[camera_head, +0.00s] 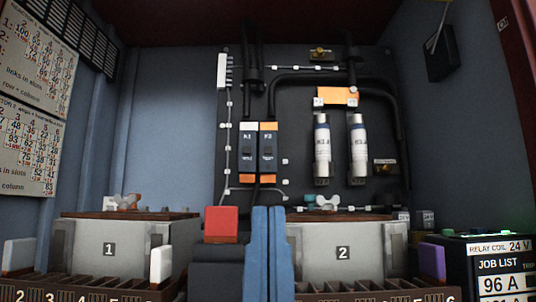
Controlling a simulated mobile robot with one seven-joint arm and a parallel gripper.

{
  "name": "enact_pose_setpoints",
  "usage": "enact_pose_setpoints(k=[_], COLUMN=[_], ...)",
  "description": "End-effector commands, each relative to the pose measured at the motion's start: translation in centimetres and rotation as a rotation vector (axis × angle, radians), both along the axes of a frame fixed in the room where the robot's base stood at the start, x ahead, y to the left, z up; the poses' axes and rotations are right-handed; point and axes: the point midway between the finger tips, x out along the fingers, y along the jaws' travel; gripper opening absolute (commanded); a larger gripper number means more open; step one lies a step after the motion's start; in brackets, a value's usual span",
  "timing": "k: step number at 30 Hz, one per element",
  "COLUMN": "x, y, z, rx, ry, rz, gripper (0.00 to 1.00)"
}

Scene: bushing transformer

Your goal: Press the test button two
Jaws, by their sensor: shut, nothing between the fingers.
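My gripper (270,212) rises at the bottom centre as two blue fingers side by side, shut and empty. It stands in front of the left edge of the grey box marked 2 (342,279) and hides part of it. No part that I can read as test button two is plainly marked. A brass-coloured fitting (320,54) sits at the top of the dark back panel (300,100). Another small brass-coloured fitting (386,168) sits at its lower right. I cannot tell whether either is a button. My gripper appears apart from both.
A red block (221,224) on a dark body stands left of my gripper. The grey box marked 1 (110,275) is farther left. Two breakers (258,150), two white cylinders (322,145) and black cables line the panel. A relay box (490,265) stands at lower right.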

Motion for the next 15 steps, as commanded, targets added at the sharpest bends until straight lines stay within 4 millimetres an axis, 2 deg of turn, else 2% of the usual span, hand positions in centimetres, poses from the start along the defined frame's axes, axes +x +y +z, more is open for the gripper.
enact_pose_setpoints(k=[8, 15], x=[0.0, 0.0], y=[0.0, 0.0], z=[7.3, 15.6], rx=[0.002, 0.003], ry=[0.0, 0.0], rz=[0.002, 0.005], gripper=[0.0, 0.0])
